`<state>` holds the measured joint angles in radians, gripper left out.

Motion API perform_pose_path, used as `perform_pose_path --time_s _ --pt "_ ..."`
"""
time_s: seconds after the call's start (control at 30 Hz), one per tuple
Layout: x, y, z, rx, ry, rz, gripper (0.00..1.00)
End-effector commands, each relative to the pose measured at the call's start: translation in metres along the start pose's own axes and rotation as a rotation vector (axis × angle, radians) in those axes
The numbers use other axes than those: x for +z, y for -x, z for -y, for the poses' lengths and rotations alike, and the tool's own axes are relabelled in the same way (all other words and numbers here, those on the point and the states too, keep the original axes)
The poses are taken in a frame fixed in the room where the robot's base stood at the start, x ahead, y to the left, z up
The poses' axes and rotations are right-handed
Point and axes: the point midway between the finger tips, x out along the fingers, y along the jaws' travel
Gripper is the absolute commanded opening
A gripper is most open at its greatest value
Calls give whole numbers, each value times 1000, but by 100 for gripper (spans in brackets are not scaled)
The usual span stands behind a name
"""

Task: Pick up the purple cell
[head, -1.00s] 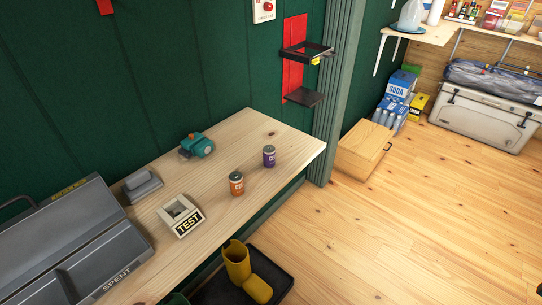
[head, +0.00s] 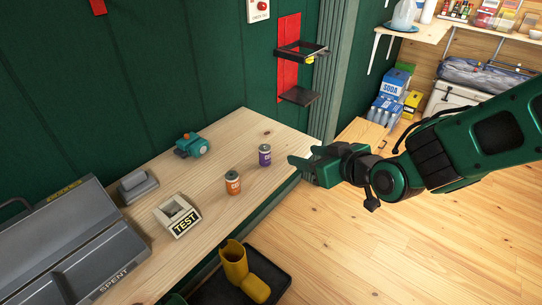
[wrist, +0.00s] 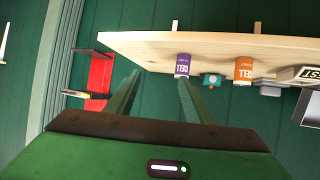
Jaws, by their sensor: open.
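The purple cell (head: 264,155) stands upright on the wooden bench (head: 222,205), near its right end. My gripper (head: 300,168) is just right of it in the head view, open and empty, with its fingers pointing toward the cell. In the wrist view the purple cell (wrist: 182,65) appears beyond the tip of the right finger, apart from or just behind it. Its lower part there is partly covered by that finger. The orange cell (head: 233,183) stands upright to the left of the purple one and also shows in the wrist view (wrist: 243,70).
A grey TEST block (head: 178,216), a teal device (head: 193,145) and a grey block (head: 138,186) sit on the bench. The dark SPENT case (head: 70,245) is at left. Black shelves on a red panel (head: 288,65) hang behind the bench's right end.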

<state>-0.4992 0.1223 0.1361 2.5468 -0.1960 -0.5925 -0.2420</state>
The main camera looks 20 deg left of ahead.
Motion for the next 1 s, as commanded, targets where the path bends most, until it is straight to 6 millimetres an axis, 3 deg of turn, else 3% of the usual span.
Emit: perform_pose_path --time_s 0.03,0.1,0.23,0.53,0.83,1.0 --pt "-4 -6 18 -29 10 -28 48" --pt "-10 -11 35 -55 17 -65 48" --pt "-16 -18 49 -76 21 -99 48" --pt "-21 -58 52 -76 21 -103 48" --pt "-22 -78 54 -76 20 -102 48" --pt "-24 -101 55 -76 20 -102 48"
